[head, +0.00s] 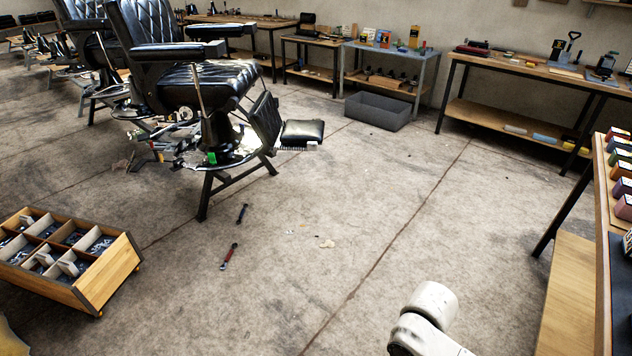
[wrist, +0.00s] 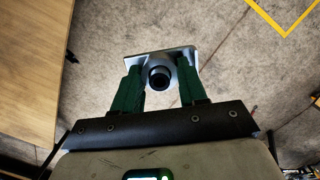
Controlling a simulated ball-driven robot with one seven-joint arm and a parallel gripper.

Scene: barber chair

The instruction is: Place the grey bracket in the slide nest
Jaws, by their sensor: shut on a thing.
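My gripper (wrist: 159,78) has two green fingers and shows in the wrist view. It is shut on the grey bracket (wrist: 148,62), a light grey plate with a dark round part between the fingers. The bracket is held in the air above the floor. In the head view the gripper and bracket are out of frame; only a white part of my arm shows at the bottom. The nearest barber chair (head: 200,85) stands at upper left with exposed mechanical parts low on its base. I cannot make out the slide nest clearly among them.
A wooden parts box (head: 105,275) stands at left. Two tools (head: 230,257) lie on the floor before the chair. A grey bin (head: 377,111) sits at the back. A bench (head: 605,230) runs along the right edge. The middle floor is mostly clear.

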